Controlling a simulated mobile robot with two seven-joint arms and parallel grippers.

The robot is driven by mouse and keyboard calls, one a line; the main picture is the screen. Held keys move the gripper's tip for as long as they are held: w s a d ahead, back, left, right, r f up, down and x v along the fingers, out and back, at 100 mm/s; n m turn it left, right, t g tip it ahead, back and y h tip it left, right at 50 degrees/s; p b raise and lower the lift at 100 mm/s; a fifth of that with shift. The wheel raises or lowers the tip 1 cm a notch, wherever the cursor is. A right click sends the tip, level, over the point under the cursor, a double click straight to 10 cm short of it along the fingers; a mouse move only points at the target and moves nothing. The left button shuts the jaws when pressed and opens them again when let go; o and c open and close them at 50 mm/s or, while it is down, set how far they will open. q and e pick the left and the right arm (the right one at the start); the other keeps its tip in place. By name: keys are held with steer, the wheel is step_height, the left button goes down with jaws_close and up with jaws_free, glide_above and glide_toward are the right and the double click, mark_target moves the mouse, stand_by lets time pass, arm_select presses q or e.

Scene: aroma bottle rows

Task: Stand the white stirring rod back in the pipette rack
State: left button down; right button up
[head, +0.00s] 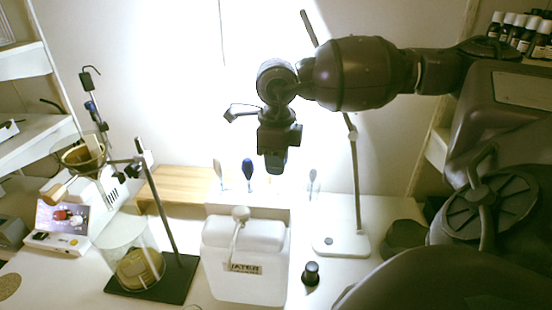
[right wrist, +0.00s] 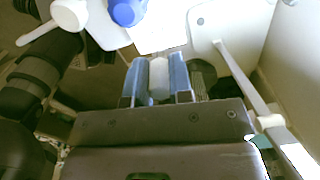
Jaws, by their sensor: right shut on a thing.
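My right gripper (head: 273,160) points down above the bench, over the area of the pipettes behind the white bottle. In the right wrist view its two blue-grey fingers are shut on a pale white piece (right wrist: 159,78), which looks like the white stirring rod. The rod's lower part cannot be made out in the head view. The pipette rack (head: 275,213) appears as a low white block behind the bottle, partly hidden by it. A blue-bulbed pipette (head: 248,170) and a pale one (head: 218,172) stand upright there. The blue bulb also shows in the right wrist view (right wrist: 127,10).
The white bottle (head: 243,260) with a bent spout stands in front of the rack. The lamp's pole (head: 355,180) rises close on the right from its white base (head: 341,244). A dark stand (head: 160,205) with a glass beaker is left. A small black bottle (head: 311,273) stands in front.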

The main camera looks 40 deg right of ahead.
steer(key=shift+f, duration=0.1)
steer(key=o, duration=0.9)
steer(key=shift+r+p, duration=0.35)
steer(key=shift+r, duration=0.5)
steer(key=shift+r+p, duration=0.6)
steer(key=shift+r, duration=1.1)
steer(key=shift+r, duration=0.1)
